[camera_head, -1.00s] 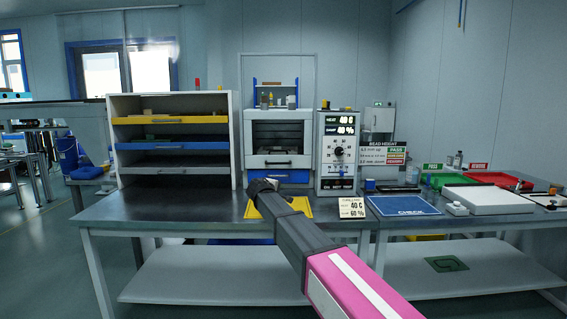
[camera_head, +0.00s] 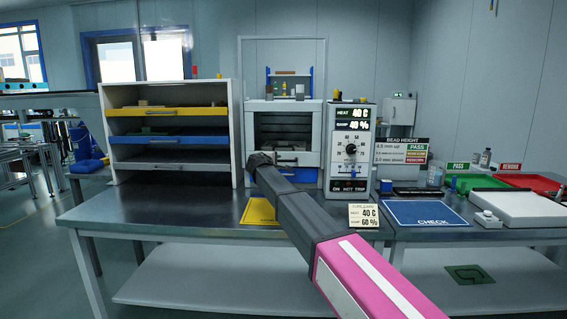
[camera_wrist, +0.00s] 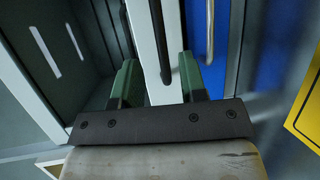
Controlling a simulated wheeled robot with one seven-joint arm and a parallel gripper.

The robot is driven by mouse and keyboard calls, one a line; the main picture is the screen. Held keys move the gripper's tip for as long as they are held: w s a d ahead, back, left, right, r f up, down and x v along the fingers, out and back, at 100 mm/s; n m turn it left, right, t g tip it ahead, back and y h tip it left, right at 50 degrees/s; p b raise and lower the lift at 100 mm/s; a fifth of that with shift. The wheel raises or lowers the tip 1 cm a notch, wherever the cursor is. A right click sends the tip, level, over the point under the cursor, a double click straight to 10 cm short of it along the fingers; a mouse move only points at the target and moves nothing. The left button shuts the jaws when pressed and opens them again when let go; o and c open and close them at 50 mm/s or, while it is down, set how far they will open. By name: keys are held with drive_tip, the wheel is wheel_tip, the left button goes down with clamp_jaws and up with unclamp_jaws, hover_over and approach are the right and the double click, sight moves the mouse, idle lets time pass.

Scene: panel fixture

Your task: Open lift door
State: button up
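The chamber stands on the bench in the head view, with a dark opening and a white lift door (camera_head: 307,158) low across its front. In the wrist view the door shows as a white strip (camera_wrist: 143,45) with a dark bar handle (camera_wrist: 158,40). My gripper (camera_wrist: 158,80) is open, its two green fingers apart on either side of the strip and handle. I see no clear contact with the handle. In the head view my gripper (camera_head: 260,160) is in front of the door's left part and hides some of it.
A blue drawer (camera_wrist: 207,35) with its own handle lies beside the door. The control box (camera_head: 348,150) stands right of the chamber and a shelf rack (camera_head: 236,135) left. A yellow mat (camera_head: 258,211) and a small reading card (camera_head: 363,216) are on the bench.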

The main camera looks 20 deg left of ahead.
sight(282, 161)
drive_tip(key=x, duration=0.7)
drive_tip(key=shift+w+f, duration=0.1)
drive_tip(key=shift+d, duration=0.1)
drive_tip(key=shift+c, duration=0.3)
clamp_jaws()
